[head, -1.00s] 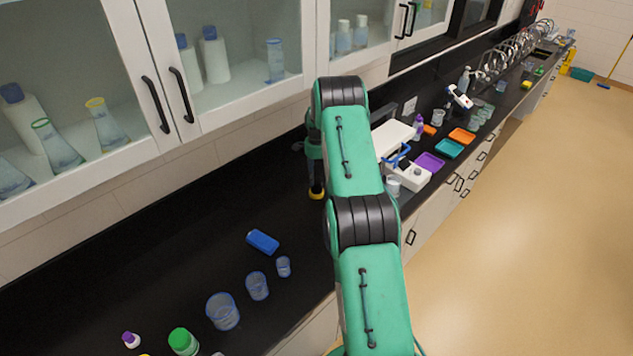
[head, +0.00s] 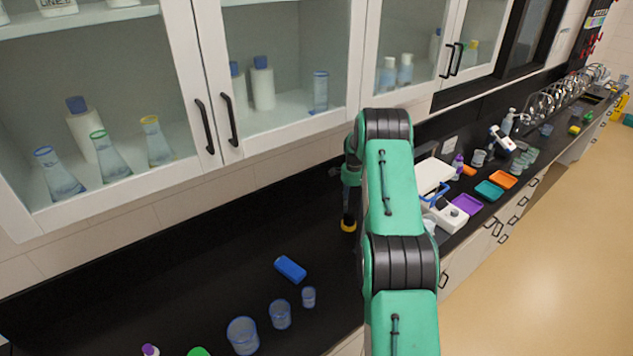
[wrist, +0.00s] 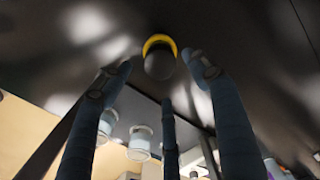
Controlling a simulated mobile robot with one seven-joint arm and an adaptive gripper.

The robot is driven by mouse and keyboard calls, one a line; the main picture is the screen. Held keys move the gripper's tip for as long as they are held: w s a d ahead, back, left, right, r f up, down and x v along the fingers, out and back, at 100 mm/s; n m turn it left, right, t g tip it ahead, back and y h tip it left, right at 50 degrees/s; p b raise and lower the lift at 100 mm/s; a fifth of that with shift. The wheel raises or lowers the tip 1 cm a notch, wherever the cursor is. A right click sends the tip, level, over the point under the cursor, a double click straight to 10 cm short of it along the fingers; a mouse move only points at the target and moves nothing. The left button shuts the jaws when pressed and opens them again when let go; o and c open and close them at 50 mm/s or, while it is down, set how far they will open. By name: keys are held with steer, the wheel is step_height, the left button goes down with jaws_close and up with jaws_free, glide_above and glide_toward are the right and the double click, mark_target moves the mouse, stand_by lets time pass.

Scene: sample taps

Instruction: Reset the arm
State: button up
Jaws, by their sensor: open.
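My green arm reaches up and over the black bench in the head view, with its wrist bent down behind the upper link. The end of the arm is low over the bench there and partly hidden. In the wrist view my gripper (wrist: 158,66) has its dark fingers spread apart. A dark rounded thing with a yellow rim (wrist: 160,42) shows just beyond and between the fingertips; I cannot tell whether they touch it. A yellow part (head: 348,226) also shows below the wrist in the head view. I see nothing clearly held.
A blue block (head: 290,269) and several beakers, one large (head: 243,335), stand at the front left of the bench. A white device (head: 450,214) and coloured trays (head: 467,204) stand right of the arm. Glass-fronted cabinets (head: 290,70) hang above. The bench left of the wrist is clear.

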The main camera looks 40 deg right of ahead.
steer(key=shift+a, duration=0.1)
steer(key=shift+a+r+b, duration=0.15)
steer(key=shift+a+b, duration=0.05)
steer(key=shift+b, duration=0.3)
steer(key=s+a+r+n+t+b, duration=0.1)
steer(key=s+a+r+n+b, duration=0.2)
steer(key=a+r+b, duration=0.5)
steer(key=s+a+r+n+t+b, duration=0.1)
steer(key=s+a+r+n+b, duration=0.2)
steer(key=a, duration=0.8)
steer(key=s+a+r+n+b, duration=0.2)
steer(key=s+a+r+b, duration=0.25)
steer(key=a+r, duration=0.4)
steer(key=s+a+r+n+t, duration=0.1)
steer(key=s+a+r+n, duration=0.15)
steer(key=s+a, duration=0.4)
steer(key=s+a+r+n+t, duration=0.15)
steer(key=s+a+r, duration=0.25)
steer(key=a, duration=0.5)
steer(key=s+a+n+b, duration=0.1)
steer(key=s+a+n, duration=0.3)
steer(key=s, duration=0.6)
steer(key=s+a+f+n+t+b, duration=0.1)
steer(key=s+a+n, duration=0.2)
steer(key=s+a, duration=0.5)
steer(key=s, duration=0.3)
steer(key=shift+s+a+n, duration=0.15)
steer(key=shift+a+n, duration=0.05)
steer(key=shift+n, duration=0.2)
